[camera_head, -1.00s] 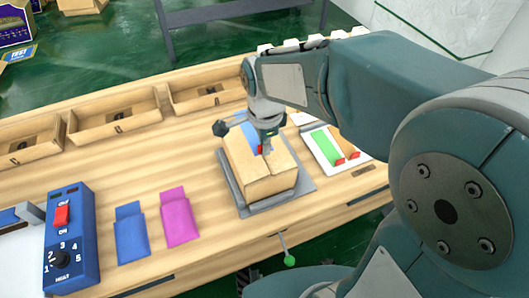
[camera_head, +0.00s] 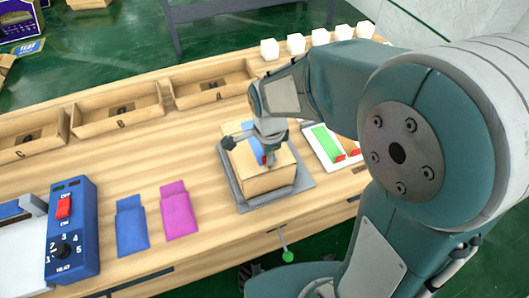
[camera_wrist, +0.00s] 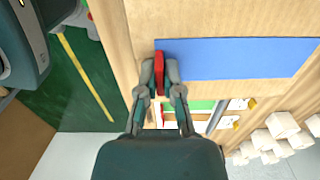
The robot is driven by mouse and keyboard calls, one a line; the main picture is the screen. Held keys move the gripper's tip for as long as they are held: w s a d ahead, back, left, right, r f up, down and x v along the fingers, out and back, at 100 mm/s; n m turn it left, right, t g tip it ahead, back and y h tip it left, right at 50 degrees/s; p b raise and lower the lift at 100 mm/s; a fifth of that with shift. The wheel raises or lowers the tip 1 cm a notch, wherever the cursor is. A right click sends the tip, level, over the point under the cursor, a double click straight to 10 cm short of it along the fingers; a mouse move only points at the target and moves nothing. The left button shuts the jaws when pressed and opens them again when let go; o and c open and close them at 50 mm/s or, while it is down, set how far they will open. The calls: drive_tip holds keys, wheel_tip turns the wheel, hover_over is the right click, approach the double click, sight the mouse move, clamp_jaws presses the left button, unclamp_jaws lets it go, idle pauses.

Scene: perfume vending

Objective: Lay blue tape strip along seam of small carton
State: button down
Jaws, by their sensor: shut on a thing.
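The small carton (camera_head: 267,182) sits on a grey plate (camera_head: 303,187) on the wooden bench, under my gripper (camera_head: 266,160). My gripper, also in the wrist view (camera_wrist: 164,85), is shut on the red end tab (camera_wrist: 159,73) of the blue tape strip. The blue tape strip (camera_wrist: 235,58) stretches straight to the right from the tab, over the carton top. In the head view the blue strip (camera_head: 256,150) is partly hidden by my gripper. I cannot tell whether the strip touches the carton along its whole length, or how exactly it follows the seam.
A tray with a green strip (camera_head: 326,140) and red tabs lies right of the carton. A blue packet (camera_head: 131,227), a magenta packet (camera_head: 179,214) and a blue heat-control box (camera_head: 72,230) are left. Wooden bins (camera_head: 118,107) and white cubes (camera_head: 296,44) line the back.

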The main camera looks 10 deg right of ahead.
drive_tip(key=shift+d, duration=0.1)
drive_tip(key=shift+a, duration=0.55)
drive_tip(key=shift+d+f, duration=0.1)
drive_tip(key=shift+d, duration=0.25)
drive_tip(key=c, duration=0.7)
unclamp_jaws()
drive_tip(key=shift+a, duration=0.2)
drive_tip(key=shift+r, duration=3)
